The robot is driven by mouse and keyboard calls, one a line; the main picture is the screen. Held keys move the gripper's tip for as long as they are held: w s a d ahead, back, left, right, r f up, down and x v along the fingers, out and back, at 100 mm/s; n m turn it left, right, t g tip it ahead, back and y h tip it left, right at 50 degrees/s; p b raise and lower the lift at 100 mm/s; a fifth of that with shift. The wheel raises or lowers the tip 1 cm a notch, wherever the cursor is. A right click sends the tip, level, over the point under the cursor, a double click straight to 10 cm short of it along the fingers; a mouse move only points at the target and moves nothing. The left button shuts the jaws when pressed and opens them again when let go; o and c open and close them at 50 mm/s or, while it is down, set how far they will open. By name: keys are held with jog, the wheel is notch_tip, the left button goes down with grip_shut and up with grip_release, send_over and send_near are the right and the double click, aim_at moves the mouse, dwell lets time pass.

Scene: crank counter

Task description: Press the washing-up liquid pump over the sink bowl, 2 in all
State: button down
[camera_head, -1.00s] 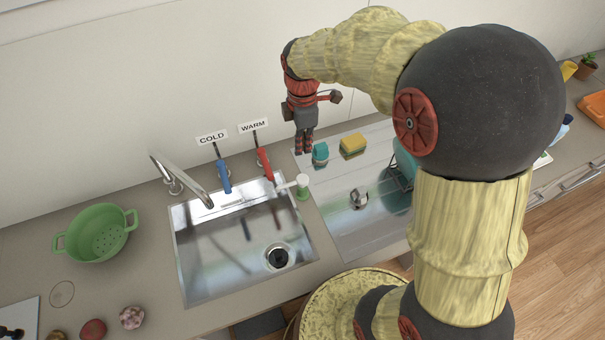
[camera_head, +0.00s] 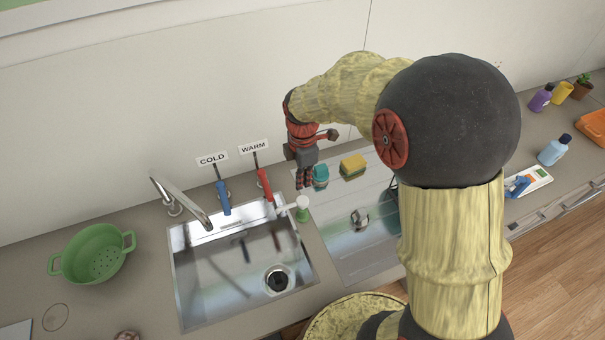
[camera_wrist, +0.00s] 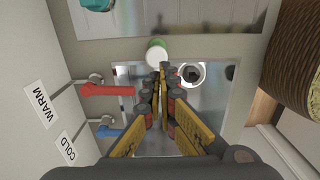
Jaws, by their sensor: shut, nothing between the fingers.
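The washing-up liquid pump (camera_head: 302,209) is a small green bottle with a white head and a white nozzle. It stands at the right edge of the sink bowl (camera_head: 205,291), with its nozzle pointing left towards the bowl. My gripper (camera_head: 304,186) is shut and empty, pointing down above and behind the pump. In the wrist view the pump (camera_wrist: 157,53) shows just beyond the tips of my gripper (camera_wrist: 163,70), its white head facing the camera. The fingers hide part of the sink bowl. I cannot tell that they touch the pump.
A blue COLD lever (camera_head: 223,197) and a red WARM lever (camera_head: 265,184) stand behind the sink, near a steel tap (camera_head: 180,195). A teal item (camera_head: 320,177) and a yellow sponge (camera_head: 353,165) lie on the drainer to the right. A green colander (camera_head: 92,254) sits left.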

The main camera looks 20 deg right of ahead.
aim_at(303, 202)
notch_tip(303, 202, down, 8)
jog(key=shift+f+b, duration=0.15)
jog(key=shift+b, duration=0.15)
notch_tip(303, 202, down, 2)
jog(key=shift+f+b, duration=0.1)
jog(key=shift+b, duration=0.35)
jog(key=shift+a+r+p, duration=0.1)
jog(key=shift+r+p, duration=0.2)
jog(key=shift+r, duration=0.05)
notch_tip(303, 202, up, 14)
jog(key=p, duration=0.2)
jog(key=shift+f+p, duration=0.2)
jog(key=shift+p, duration=0.2)
dwell(0.4)
